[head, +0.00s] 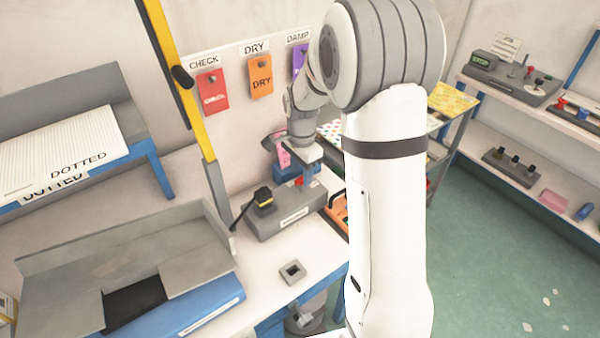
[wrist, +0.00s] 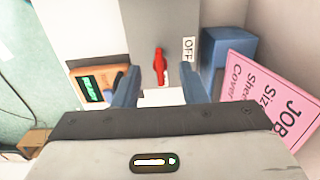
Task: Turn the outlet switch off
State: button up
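My gripper (wrist: 160,80) is open and empty, with one blue finger on each side of the lever's near end. I cannot tell whether a finger touches it. In the head view my gripper (head: 307,184) is above the right part of the box.
A pink job card (wrist: 265,105) and a blue block (wrist: 228,58) are right of the fingers in the wrist view. An orange device (wrist: 95,84) is close on the left. A small grey square block (head: 292,271) lies on the bench in front of the box.

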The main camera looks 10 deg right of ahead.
jog(key=shift+f, duration=0.7)
grip_shut()
